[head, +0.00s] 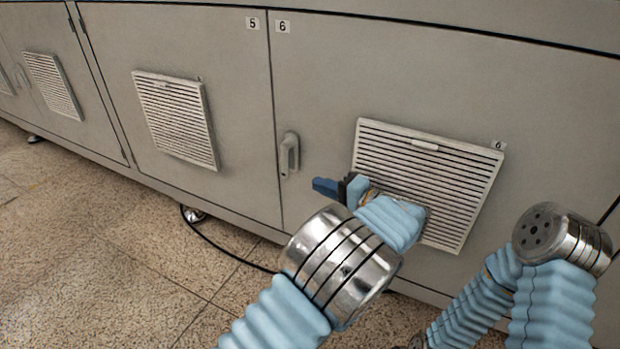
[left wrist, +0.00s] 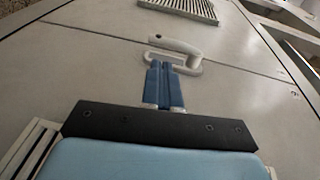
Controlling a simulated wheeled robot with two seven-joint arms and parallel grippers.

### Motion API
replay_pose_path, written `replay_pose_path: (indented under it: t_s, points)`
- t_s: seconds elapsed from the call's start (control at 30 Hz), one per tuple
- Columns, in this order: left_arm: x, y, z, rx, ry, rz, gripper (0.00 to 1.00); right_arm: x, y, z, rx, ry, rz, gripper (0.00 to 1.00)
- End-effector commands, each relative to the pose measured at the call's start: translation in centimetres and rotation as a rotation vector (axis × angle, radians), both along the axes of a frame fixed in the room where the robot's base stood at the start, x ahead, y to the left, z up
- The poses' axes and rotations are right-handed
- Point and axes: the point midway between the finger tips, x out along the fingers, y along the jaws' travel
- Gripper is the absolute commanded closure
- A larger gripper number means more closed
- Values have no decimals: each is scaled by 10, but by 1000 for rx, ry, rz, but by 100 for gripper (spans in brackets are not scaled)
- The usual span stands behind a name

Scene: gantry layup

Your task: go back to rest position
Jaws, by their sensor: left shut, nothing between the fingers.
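My left gripper (head: 326,187) is in front of the cabinet door marked 6, just below and right of its grey handle (head: 289,153). In the left wrist view my left gripper (left wrist: 164,66) has its blue fingers together with nothing between them. The fingertips point at the handle (left wrist: 175,50) there and overlap it in the picture; I cannot tell whether they touch it. My right arm (head: 555,270) is bent at the right of the head view, and its gripper does not show.
The grey cabinet row has closed doors with louvred vents (head: 430,175), another vent (head: 176,118) being on door 5. A black cable (head: 215,245) lies on the speckled floor (head: 90,270) by a cabinet foot. The floor at the left is clear.

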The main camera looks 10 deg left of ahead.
Motion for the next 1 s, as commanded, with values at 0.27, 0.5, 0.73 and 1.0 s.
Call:
replay_pose_path:
  t_s: [0.27,0.5,0.73,1.0]
  points:
    - [-25,-42,1,1,0,-2,100,-1,0,7,-1,2,0,100]
    - [-30,-50,-1,-1,6,0,100,-1,0,8,0,3,0,100]
    - [-27,0,-85,-132,265,35,100,-1,0,7,0,3,0,100]
    - [-122,76,-284,-728,800,146,100,-1,0,7,0,3,0,100]
